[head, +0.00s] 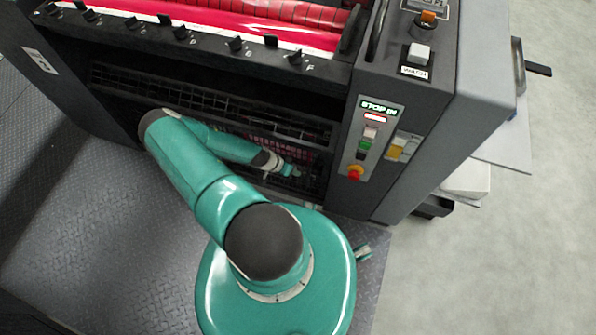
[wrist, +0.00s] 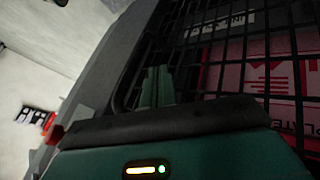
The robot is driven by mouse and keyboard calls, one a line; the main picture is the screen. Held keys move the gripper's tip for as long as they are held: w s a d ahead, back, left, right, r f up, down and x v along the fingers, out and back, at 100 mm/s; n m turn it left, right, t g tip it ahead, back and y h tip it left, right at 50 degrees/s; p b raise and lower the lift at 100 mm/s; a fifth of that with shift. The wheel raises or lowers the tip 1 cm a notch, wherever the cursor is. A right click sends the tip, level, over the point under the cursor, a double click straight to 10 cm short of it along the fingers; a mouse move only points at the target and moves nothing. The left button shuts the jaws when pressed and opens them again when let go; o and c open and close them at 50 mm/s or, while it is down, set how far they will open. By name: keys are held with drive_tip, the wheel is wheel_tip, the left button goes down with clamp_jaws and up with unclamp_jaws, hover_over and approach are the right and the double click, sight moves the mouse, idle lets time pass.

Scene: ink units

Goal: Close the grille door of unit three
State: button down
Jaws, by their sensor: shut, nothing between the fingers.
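The grille door (head: 215,100) is a dark wire mesh in a dark frame, low on the front of the dark ink unit (head: 400,130). My arm covers part of it, and I cannot tell how far it stands open. In the wrist view its mesh (wrist: 225,45) fills the right side, with red and white printed surfaces behind the bars. My gripper (head: 290,171) is at the lower right part of the mesh. In the wrist view its green fingers (wrist: 156,84) are together and empty, close by the left edge of the mesh. I cannot tell whether they touch it.
A control panel (head: 377,140) with a red knob (head: 355,173) is right of the grille. Red rollers (head: 235,18) and a row of dark keys lie above it. Tread-plate floor (head: 110,215) is clear at left. Pale floor (head: 480,270) is open at right.

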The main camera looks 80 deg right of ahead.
drive_tip(key=v, duration=1)
drive_tip(key=shift+w+d, duration=0.2)
drive_tip(key=shift+w, duration=0.25)
drive_tip(key=w+a+r+n+t+y, duration=0.1)
drive_tip(key=w+a+r+n+t, duration=0.15)
drive_tip(key=w+r, duration=0.6)
drive_tip(key=w+a+r+n+t, duration=0.15)
drive_tip(key=w+a+r, duration=0.35)
drive_tip(key=w, duration=0.6)
drive_tip(key=w+a+r+n+t, duration=0.25)
drive_tip(key=w+a+r, duration=0.25)
drive_tip(key=r, duration=0.5)
drive_tip(key=w+a+r+n+t, duration=0.1)
drive_tip(key=w+a+r+n, duration=0.3)
drive_tip(key=r, duration=0.5)
drive_tip(key=a+r+n+t+y, duration=0.15)
drive_tip(key=a+r+n, duration=0.35)
drive_tip(key=a+r, duration=1)
drive_tip(key=s+a+r+n+t, duration=0.3)
drive_tip(key=s+a+r+n, duration=0.4)
drive_tip(key=s+r, duration=0.4)
drive_tip(key=shift+a+r+n+t, duration=0.35)
drive_tip(key=shift+r+n, duration=0.1)
drive_tip(key=shift+r, duration=0.35)
